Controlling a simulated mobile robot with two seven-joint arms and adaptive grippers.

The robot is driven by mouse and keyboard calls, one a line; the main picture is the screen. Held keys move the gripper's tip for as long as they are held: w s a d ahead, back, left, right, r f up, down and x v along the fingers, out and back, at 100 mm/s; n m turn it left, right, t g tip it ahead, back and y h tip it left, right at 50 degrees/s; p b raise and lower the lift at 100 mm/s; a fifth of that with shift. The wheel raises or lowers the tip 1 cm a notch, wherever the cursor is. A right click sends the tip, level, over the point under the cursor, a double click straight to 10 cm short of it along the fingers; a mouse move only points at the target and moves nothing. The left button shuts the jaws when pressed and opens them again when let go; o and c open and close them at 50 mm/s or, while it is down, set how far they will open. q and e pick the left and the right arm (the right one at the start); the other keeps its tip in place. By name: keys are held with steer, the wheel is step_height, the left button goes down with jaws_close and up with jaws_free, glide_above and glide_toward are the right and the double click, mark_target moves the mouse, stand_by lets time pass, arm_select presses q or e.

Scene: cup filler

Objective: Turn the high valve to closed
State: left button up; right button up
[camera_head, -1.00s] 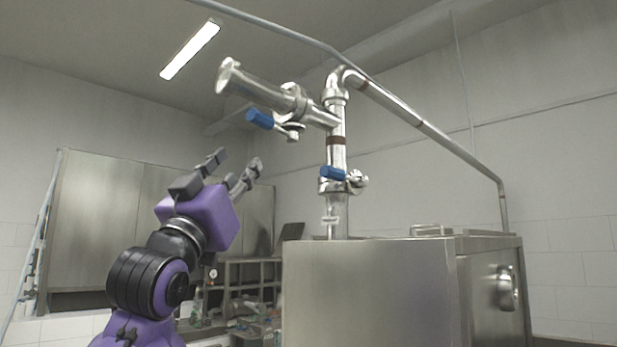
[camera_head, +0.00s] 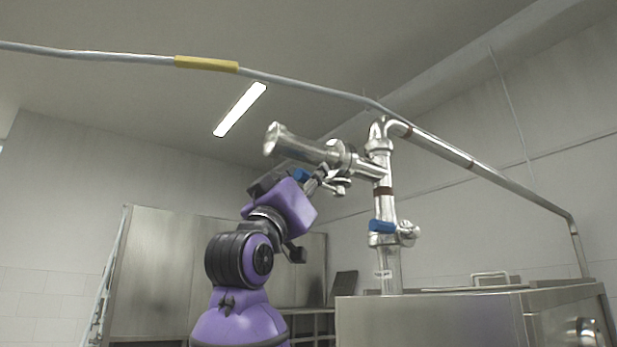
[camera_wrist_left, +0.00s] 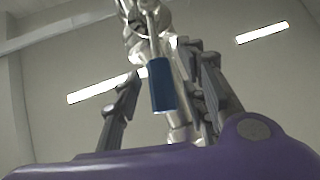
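The high valve sits on the slanted upper branch pipe. In the left wrist view the blue handle (camera_wrist_left: 161,85) stands between the two fingers, with gaps on both sides. My left gripper (camera_head: 290,179) is open around the handle and not closed on it. The left gripper's dark fingers (camera_wrist_left: 163,80) also show in the wrist view. The valve body (camera_head: 340,160) is just beyond the fingertips. My right gripper is not in view.
A lower valve with a blue handle (camera_head: 382,226) is on the vertical pipe (camera_head: 386,207) at the right. A steel machine cabinet (camera_head: 430,318) stands below it. A long overhead pipe (camera_head: 300,84) crosses above. Steel cupboards (camera_head: 165,265) line the back wall.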

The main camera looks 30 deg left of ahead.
arm_select(q)
steer(key=shift+a+r, duration=0.1)
steer(key=shift+r, duration=0.05)
steer(key=shift+c, duration=0.4)
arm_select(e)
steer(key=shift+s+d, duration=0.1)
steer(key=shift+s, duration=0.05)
arm_select(q)
steer(key=shift+w, duration=0.1)
jaws_close()
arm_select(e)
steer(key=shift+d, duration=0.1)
arm_select(q)
steer(key=shift+d+y, duration=0.2)
steer(key=shift+y, duration=0.3)
